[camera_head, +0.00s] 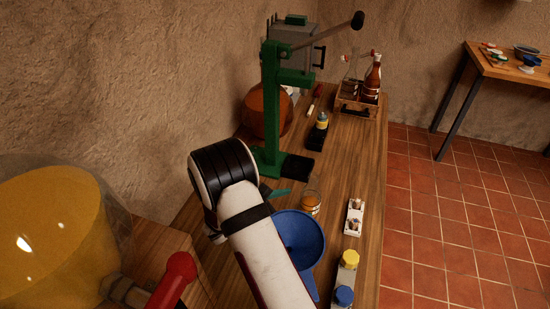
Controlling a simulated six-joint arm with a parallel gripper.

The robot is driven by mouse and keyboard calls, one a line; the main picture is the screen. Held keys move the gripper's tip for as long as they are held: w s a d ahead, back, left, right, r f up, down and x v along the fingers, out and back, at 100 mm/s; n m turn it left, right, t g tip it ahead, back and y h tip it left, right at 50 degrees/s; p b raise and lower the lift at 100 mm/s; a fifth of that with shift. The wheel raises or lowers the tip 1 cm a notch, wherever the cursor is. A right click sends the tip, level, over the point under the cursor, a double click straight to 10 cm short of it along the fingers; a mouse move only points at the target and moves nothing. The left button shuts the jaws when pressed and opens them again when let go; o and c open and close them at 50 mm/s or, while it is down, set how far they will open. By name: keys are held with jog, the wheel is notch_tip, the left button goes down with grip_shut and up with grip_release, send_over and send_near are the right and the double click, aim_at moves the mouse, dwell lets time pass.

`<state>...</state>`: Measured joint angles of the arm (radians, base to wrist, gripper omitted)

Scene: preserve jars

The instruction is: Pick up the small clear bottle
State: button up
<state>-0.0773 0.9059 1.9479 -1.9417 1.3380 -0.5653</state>
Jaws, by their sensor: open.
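I cannot pick out the small clear bottle for certain. A pale, see-through bottle shape (352,66) stands in the wooden crate (348,106) at the back right, beside a dark red-brown bottle (372,80). A small bottle with a yellow and blue look (322,120) stands on a black pad on the bench. A small clear glass with amber content (311,203) stands nearer, just behind the blue funnel. My white arm crosses the lower middle of the picture. My gripper does not show, and my arm hides part of the bench.
A green lever press (271,110) stands left of centre, with an orange-brown round jar (262,112) behind it. A blue funnel (298,238), a white tray (354,217) and a holder with yellow and blue caps (346,276) line the wooden bench (345,170). Its right edge drops to red tiles.

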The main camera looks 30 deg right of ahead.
aim_at(309, 183)
jog(key=f, duration=0.1)
jog(key=f+n, duration=0.2)
jog(key=shift+w+d, duration=0.2)
jog(key=shift+w, duration=0.1)
jog(key=x, duration=0.7)
jog(key=shift+s+d+f, duration=0.1)
jog(key=shift+s+d, duration=0.05)
jog(key=shift+s, duration=0.05)
jog(key=c, duration=1.5)
jog(key=shift+t, duration=0.4)
notch_tip(309, 183, up, 10)
jog(key=shift+r, duration=0.1)
jog(key=o, duration=1)
jog(key=c, duration=1)
